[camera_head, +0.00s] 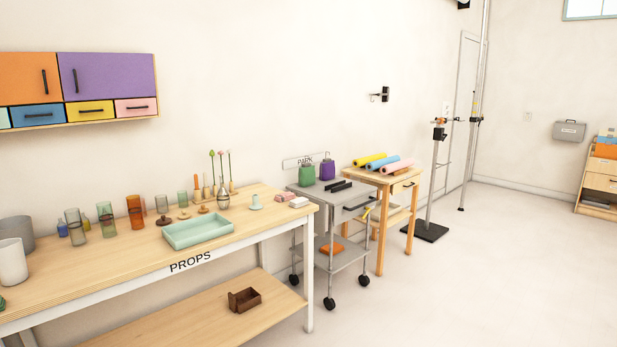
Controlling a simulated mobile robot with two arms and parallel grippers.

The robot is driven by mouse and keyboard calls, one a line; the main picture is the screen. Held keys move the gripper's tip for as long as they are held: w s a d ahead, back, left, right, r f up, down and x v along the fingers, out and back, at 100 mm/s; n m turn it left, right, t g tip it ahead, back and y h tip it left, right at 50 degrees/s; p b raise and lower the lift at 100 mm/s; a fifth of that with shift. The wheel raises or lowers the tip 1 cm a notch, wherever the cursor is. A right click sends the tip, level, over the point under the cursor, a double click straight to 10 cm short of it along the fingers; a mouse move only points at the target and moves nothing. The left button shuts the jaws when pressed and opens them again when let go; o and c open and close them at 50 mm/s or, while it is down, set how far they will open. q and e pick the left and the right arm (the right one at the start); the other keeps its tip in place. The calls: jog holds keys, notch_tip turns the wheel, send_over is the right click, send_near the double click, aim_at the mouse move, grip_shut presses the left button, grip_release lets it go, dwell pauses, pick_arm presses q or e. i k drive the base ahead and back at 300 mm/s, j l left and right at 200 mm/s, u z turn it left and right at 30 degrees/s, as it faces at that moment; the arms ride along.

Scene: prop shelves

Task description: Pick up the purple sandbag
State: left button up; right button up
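The purple sandbag (327,169) stands upright on the top of a grey wheeled cart (318,191), toward its back edge. A green sandbag (307,175) of like shape stands just left of it. Both have a small dark part at the top. Neither of my grippers shows in the head view, and nothing visible touches the purple sandbag.
Left of the cart is a long props table (120,262) with jars, vases and a mint tray (198,232). Right of it a wooden side table (383,177) holds coloured rolls. Black bars (337,187) lie on the cart. The floor (470,270) in front is clear.

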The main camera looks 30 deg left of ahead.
aim_at(326, 167)
jog(key=i+z, duration=0.1)
jog(key=i, duration=2.3)
jog(key=i+l, duration=0.1)
jog(key=i, duration=0.95)
jog(key=i+l, duration=0.1)
jog(key=i, duration=0.95)
jog(key=l+z, duration=0.05)
